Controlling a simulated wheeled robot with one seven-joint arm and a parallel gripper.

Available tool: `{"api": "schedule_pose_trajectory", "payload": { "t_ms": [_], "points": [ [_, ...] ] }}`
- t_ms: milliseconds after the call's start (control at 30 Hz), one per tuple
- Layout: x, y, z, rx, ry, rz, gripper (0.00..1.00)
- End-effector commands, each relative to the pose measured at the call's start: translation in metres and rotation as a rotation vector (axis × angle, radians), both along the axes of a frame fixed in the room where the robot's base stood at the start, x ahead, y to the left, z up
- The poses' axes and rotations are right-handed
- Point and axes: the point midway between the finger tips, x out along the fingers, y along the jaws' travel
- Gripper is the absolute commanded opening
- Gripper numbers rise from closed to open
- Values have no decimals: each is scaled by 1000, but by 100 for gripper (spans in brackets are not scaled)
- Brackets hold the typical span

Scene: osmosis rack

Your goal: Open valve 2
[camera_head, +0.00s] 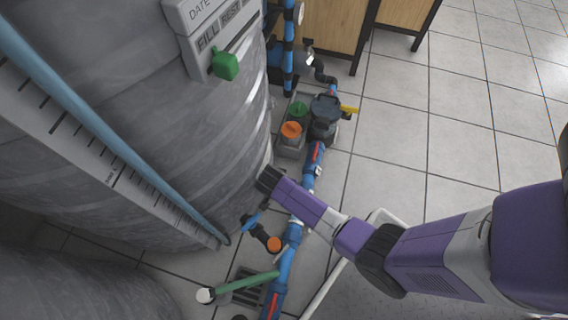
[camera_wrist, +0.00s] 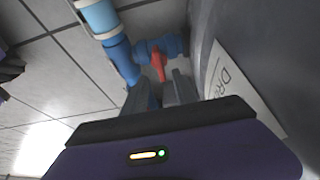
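In the wrist view, a red valve handle (camera_wrist: 159,64) sits on a blue valve body (camera_wrist: 170,45) beside the grey tank wall. No number is readable on it, so I cannot tell whether it is valve 2. My gripper (camera_wrist: 161,88) is open, its two grey fingers apart on either side of the line to the handle. The handle's lower end shows just beyond the gap; I see no clear contact. In the head view, my gripper (camera_head: 268,179) is low against the large tank, and its wrist hides this handle.
The large grey tank (camera_head: 190,130) stands left of my arm. Blue pipe (camera_head: 289,252) runs along the floor below the arm, with another red handle (camera_head: 317,158) on it. A white label (camera_wrist: 235,85) is right of my fingers. Tiled floor (camera_head: 450,100) is clear at upper right.

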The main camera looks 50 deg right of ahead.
Motion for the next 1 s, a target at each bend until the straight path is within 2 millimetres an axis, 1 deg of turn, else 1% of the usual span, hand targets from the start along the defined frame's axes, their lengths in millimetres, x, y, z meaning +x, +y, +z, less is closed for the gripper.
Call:
{"api": "schedule_pose_trajectory", "payload": {
  "t_ms": [33, 100, 200, 300, 467, 733, 767, 900, 933, 1000],
  "points": [
    [2, -3, -13, 1, 0, -2, 34],
    [4, -7, -23, 1, -2, -1, 34],
    [5, -12, -36, 0, 0, -1, 34],
    [7, -16, -44, 0, -2, 1, 34],
    [8, -19, -50, 0, -2, 1, 34],
    [8, -19, -49, 0, -2, 2, 34],
    [8, -19, -49, 0, -2, 2, 30],
    [8, -19, -49, 0, -2, 2, 2],
    [8, -19, -49, 0, -2, 2, 0],
    [8, -19, -49, -1, -1, 3, 0]
  ]
}}
